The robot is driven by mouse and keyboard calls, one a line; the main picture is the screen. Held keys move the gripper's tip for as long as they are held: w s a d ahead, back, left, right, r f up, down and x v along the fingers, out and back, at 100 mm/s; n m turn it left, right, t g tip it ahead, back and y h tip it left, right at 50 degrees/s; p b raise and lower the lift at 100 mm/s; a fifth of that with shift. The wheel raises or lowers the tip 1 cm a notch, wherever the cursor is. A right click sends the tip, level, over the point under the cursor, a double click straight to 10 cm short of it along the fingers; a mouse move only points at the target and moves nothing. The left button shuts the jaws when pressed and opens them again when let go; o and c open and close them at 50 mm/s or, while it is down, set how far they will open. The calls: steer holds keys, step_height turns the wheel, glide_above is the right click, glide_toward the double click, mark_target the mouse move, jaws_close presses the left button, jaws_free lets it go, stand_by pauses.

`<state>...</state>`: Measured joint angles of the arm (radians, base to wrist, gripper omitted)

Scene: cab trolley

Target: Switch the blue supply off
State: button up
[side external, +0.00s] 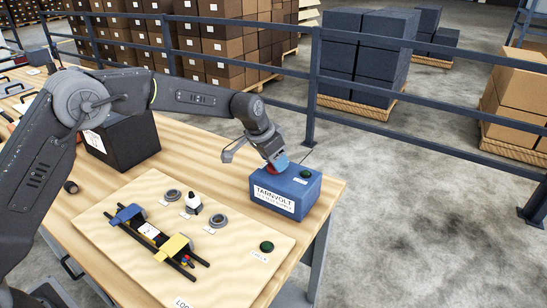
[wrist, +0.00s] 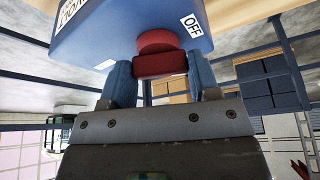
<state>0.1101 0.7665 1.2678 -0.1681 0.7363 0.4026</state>
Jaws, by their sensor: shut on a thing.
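The blue supply (side external: 311,189) is a blue box with a white "TARNVOLT" label, standing at the table's right side. It also fills the top of the wrist view (wrist: 110,35). On its top is a red knob (wrist: 158,62) with a round base and a bar-shaped grip. A white "OFF" label (wrist: 191,26) lies to the upper right of the knob in the wrist view. A dark green round part (side external: 305,174) sits on the box. My gripper (side external: 277,163) is above the box, its blue fingers (wrist: 158,72) on either side of the knob's bar, shut on it. The knob's exact setting cannot be told.
A light wooden board (side external: 130,255) lies left of the supply, holding a black-railed trolley (side external: 155,236) with blue and yellow ends, grey rings and a dark green disc (side external: 267,246). A black box (side external: 125,138) stands behind. A railing (side external: 314,80) runs beyond the table.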

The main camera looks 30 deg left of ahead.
steer(key=shift+n+y, duration=0.9)
steer(key=shift+n, duration=1.3)
steer(key=o, duration=0.9)
steer(key=shift+r+t, duration=0.1)
steer(key=shift+t, duration=0.2)
steer(key=v, duration=1.3)
steer(key=shift+s+d+r, duration=0.1)
steer(key=shift+s+r, duration=0.05)
steer(key=shift+r, duration=0.2)
